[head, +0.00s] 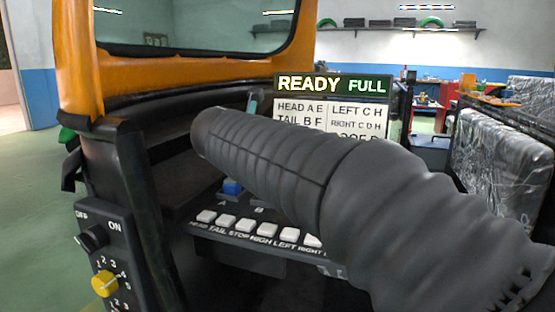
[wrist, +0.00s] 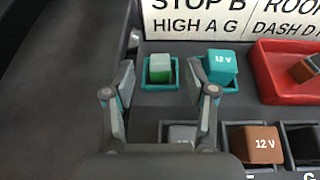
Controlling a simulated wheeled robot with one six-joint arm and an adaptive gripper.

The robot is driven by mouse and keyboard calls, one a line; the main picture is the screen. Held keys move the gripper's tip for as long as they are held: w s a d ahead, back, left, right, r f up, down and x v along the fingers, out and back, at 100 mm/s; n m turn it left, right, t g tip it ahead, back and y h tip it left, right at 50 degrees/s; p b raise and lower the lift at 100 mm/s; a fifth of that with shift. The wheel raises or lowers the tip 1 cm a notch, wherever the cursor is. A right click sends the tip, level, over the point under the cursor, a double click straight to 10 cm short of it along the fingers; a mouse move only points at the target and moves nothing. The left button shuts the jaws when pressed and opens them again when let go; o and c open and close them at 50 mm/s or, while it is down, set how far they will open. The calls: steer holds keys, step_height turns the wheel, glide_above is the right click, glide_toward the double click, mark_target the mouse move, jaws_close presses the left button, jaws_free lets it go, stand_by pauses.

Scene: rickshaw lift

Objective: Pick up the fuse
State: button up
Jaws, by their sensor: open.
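In the wrist view my gripper (wrist: 161,76) is open, with one finger on either side of a small green block with a pale top (wrist: 160,70). That block sits in a teal-rimmed socket. A teal block marked 12 V (wrist: 221,66) stands in or over the socket to its right, close beside the right finger. A brown block marked 12 V (wrist: 262,143) and a partly hidden grey one (wrist: 182,136) sit in the front row. I cannot tell for sure which piece is the fuse. In the head view my dark arm hides the gripper.
A red tray (wrist: 270,88) at the right holds a tilted brown block (wrist: 308,69). A label board (wrist: 232,22) stands behind the sockets. In the head view a READY FULL sign (head: 333,85), white buttons (head: 245,226) and a yellow knob (head: 105,283) show.

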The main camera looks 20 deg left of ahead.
steer(key=shift+x, duration=0.9)
steer(key=c, duration=0.8)
steer(key=shift+c, duration=0.2)
